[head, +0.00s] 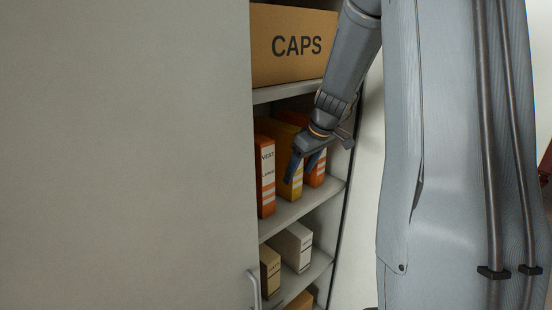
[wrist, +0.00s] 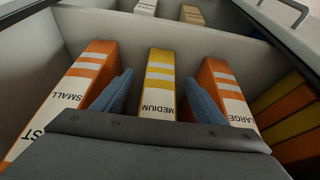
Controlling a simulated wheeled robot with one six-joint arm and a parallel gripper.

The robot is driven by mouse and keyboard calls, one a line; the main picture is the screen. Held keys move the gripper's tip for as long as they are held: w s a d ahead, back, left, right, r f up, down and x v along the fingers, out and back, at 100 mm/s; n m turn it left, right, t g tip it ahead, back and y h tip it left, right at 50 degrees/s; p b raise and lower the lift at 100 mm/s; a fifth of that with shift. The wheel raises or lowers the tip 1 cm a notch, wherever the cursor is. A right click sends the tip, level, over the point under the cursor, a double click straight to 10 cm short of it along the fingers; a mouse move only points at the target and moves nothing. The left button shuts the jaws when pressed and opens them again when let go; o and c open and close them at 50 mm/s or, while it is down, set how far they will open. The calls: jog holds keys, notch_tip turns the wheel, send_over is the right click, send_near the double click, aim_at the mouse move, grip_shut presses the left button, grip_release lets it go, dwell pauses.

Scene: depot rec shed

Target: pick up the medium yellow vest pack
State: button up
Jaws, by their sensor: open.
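The medium yellow vest pack (wrist: 159,68) stands upright in the middle of a row in the wrist view, with white bands and the word MEDIUM. In the head view its yellow front (head: 292,195) shows partly behind my fingers. My gripper (wrist: 157,82) is open, with one blue finger on each side of the yellow pack, in the gaps to its neighbours. In the head view my gripper (head: 302,170) reaches into the shelf at the pack. Whether the fingers touch the pack cannot be told.
An orange SMALL pack (wrist: 82,75) stands left and an orange LARGE pack (wrist: 222,85) right, both close to my fingers. A CAPS box (head: 292,45) sits on the shelf above. Smaller boxes (head: 294,246) are below. A large grey door panel (head: 125,150) fills the left.

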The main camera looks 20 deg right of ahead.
jog(key=shift+f+b, duration=0.2)
jog(key=shift+b, duration=0.15)
dwell(0.3)
jog(key=c, duration=1.3)
